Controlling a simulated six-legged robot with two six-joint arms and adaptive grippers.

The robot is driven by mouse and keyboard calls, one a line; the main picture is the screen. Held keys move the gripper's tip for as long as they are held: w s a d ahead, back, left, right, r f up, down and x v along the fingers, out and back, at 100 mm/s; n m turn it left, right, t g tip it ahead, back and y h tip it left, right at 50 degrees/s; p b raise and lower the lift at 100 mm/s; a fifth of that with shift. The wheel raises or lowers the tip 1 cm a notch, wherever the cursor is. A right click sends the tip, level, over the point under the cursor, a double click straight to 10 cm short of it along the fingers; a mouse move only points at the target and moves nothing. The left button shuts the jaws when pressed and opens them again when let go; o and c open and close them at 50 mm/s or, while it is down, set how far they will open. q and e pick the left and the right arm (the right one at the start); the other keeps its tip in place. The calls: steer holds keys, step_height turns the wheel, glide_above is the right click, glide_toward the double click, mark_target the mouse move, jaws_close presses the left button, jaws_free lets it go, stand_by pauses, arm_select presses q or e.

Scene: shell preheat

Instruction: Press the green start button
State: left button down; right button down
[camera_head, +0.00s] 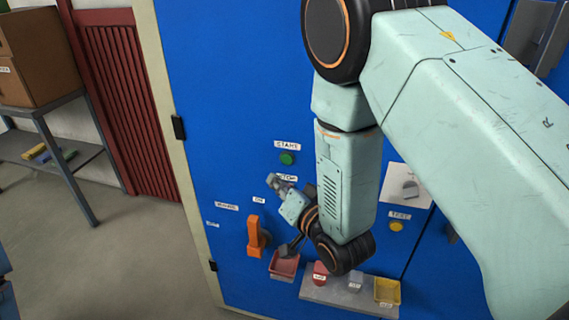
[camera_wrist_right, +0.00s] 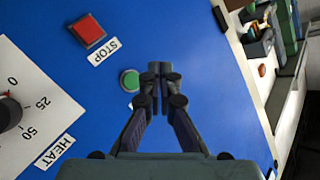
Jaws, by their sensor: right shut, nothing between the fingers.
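The round green start button (camera_head: 287,158) sits on the blue cabinet front, under a label that reads START. It also shows in the right wrist view (camera_wrist_right: 130,80), just left of my fingertips. My right gripper (camera_head: 275,181) is shut and empty, in front of the panel and a little below the green button in the head view. In the right wrist view its closed fingers (camera_wrist_right: 160,74) point at the panel beside the button. I cannot tell how far the tips are from the panel. My left gripper is in neither view.
A square red STOP button (camera_wrist_right: 87,30) and a HEAT dial (camera_wrist_right: 8,112) are close by on the panel. An orange handle (camera_head: 254,237), a red tray (camera_head: 284,265) and a yellow TEST button (camera_head: 396,227) are lower. A shelf table (camera_head: 65,150) stands left; the floor there is clear.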

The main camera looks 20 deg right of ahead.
mark_target(287, 159)
steer(key=w+d, duration=0.3)
steer(key=shift+w+d+b, duration=0.15)
steer(key=shift+w+b, duration=0.15)
steer(key=shift+w, duration=0.1)
steer(key=shift+a, duration=0.25)
steer(key=shift+d, duration=0.2)
steer(key=shift+a, duration=0.15)
stand_by(0.4)
steer(key=shift+w+d, duration=0.1)
steer(key=shift+d, duration=0.1)
